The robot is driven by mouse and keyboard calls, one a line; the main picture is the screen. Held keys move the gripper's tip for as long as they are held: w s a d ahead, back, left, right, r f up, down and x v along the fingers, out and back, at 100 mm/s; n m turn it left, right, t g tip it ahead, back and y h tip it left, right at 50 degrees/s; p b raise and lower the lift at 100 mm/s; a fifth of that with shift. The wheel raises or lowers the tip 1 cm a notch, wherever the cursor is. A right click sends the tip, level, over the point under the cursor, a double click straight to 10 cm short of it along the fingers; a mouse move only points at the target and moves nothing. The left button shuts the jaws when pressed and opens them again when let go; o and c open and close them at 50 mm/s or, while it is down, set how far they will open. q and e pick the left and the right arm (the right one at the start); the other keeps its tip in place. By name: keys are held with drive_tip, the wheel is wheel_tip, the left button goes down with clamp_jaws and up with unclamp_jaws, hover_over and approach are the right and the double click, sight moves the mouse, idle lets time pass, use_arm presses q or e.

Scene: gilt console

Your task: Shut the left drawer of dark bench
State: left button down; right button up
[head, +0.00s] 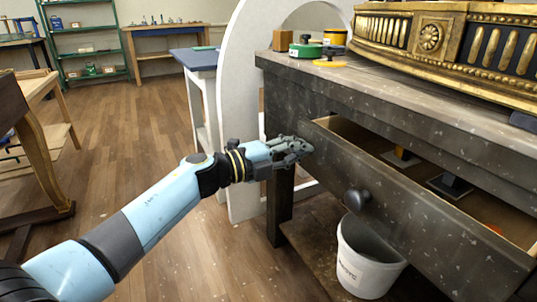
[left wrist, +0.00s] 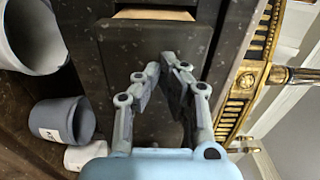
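The dark bench (head: 283,82) stands on the right in the head view, and its left drawer (head: 338,164) is pulled out. The drawer's light inside shows behind the front. My left gripper (head: 306,147) is at the upper left end of the drawer front; whether it touches is unclear. In the left wrist view its fingertips (left wrist: 161,63) nearly meet, with nothing between them, in front of a dark panel (left wrist: 120,50). My right gripper is not in view.
A white bucket (head: 362,270) stands below the drawer. A gilt console piece (head: 440,45) and green and yellow round items (head: 306,50) are on the bench top. A white arched panel (head: 237,110) stands behind my gripper.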

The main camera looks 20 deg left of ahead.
use_arm(q)
drive_tip(key=b+x, duration=0.1)
drive_tip(key=x, duration=0.8)
drive_tip(key=shift+f, duration=0.1)
drive_tip(key=shift+w+d, duration=0.15)
drive_tip(key=shift+w, duration=0.05)
drive_tip(key=shift+w+r, duration=0.1)
drive_tip(key=shift+r, duration=0.1)
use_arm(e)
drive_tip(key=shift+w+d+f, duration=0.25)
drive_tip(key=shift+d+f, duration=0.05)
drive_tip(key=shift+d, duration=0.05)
